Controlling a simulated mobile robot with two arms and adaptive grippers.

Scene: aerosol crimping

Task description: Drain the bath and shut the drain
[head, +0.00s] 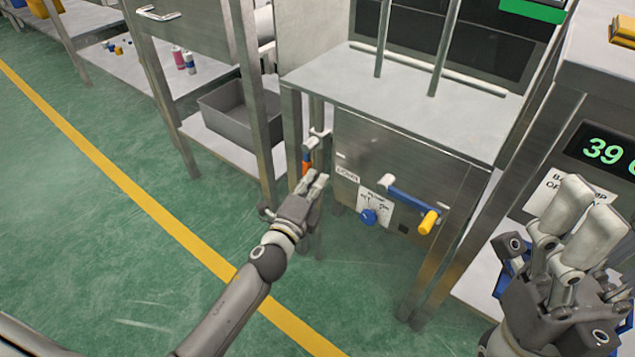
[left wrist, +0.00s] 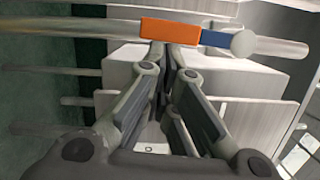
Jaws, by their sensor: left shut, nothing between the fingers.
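The drain lever shows an orange grip (head: 306,161) on a vertical pipe at the left side of the steel bath cabinet (head: 400,150). In the left wrist view, the orange sleeve (left wrist: 184,28) is joined to a blue section (left wrist: 215,38) with a pale round end. My left gripper (head: 319,181) is shut and empty, its fingertips close to the orange sleeve. The wrist view shows the tips (left wrist: 170,48) just below the sleeve; I cannot tell whether they touch it. My right gripper (head: 582,208) is in the right foreground, away from the lever. The water inside the bath is not visible.
A blue knob (head: 369,216) sits on a white label panel on the cabinet front. A blue handle with a yellow end (head: 429,222) is right of it. A green display (head: 608,150) starts with 39. A grey bin (head: 235,118) stands on the left shelf. Green floor is free at left.

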